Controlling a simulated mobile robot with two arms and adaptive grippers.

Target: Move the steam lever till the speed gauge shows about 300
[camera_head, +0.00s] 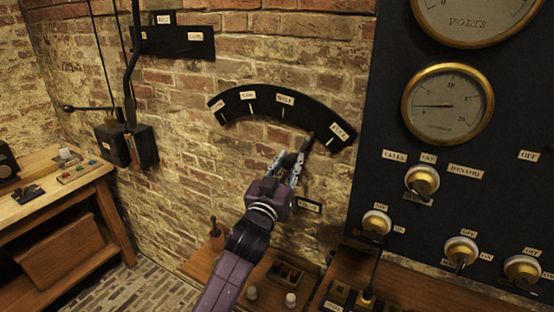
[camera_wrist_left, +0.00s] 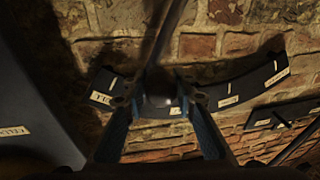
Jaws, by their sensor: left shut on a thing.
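The steam lever (camera_head: 306,143) is a dark rod in front of a curved black scale plate (camera_head: 262,92) on the brick wall. The plate bears white labels, among them HALF and FULL. The lever lies between those two, close to FULL. My left gripper (camera_head: 290,162) is shut on the lever's end. In the left wrist view the lever (camera_wrist_left: 168,45) runs down between the fingers (camera_wrist_left: 160,100), and the plate (camera_wrist_left: 225,85) lies behind. No gauge marked as speed can be made out. My right gripper is not in view.
A dark panel (camera_head: 375,120) at the right carries a VOLTS gauge (camera_head: 475,18), a brass dial (camera_head: 447,104) and several brass switches. A wooden bench (camera_head: 400,290) stands below it. A wooden table (camera_head: 70,185) stands at the left. A smaller lever (camera_head: 85,108) is on the left wall.

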